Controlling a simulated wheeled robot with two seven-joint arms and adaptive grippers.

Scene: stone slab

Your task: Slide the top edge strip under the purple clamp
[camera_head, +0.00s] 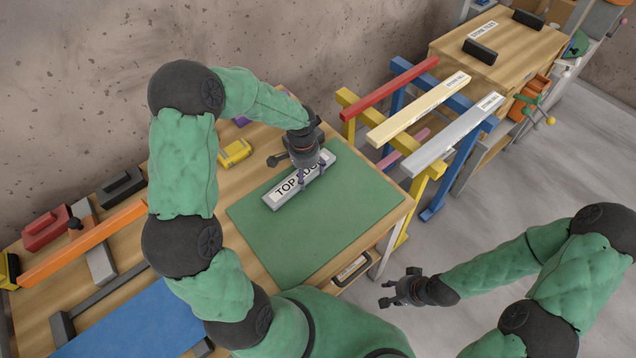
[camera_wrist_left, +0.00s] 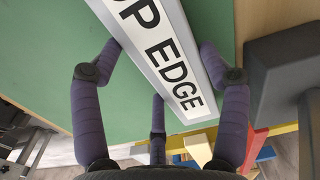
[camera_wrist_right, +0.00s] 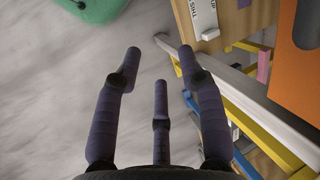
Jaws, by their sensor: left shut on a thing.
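The top edge strip (camera_head: 290,190), a pale bar with black "TOP EDGE" lettering, lies over the green mat (camera_head: 345,225). It also shows in the left wrist view (camera_wrist_left: 165,50), running between the purple fingers. My left gripper (camera_head: 313,172) is shut on the strip near its far end and hides part of the lettering. A small purple thing (camera_head: 240,121) shows at the table's back edge behind my left arm; I cannot tell whether it is the purple clamp. My right gripper (camera_head: 388,292) is open and empty over the floor, with its fingers apart in the right wrist view (camera_wrist_right: 160,65).
A yellow block (camera_head: 234,152) sits behind the mat. Black, red and orange tools lie at the table's left, near a blue panel (camera_head: 135,325). Right of the table, trestles carry red, cream and grey bars (camera_head: 440,145). The mat's front right is clear.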

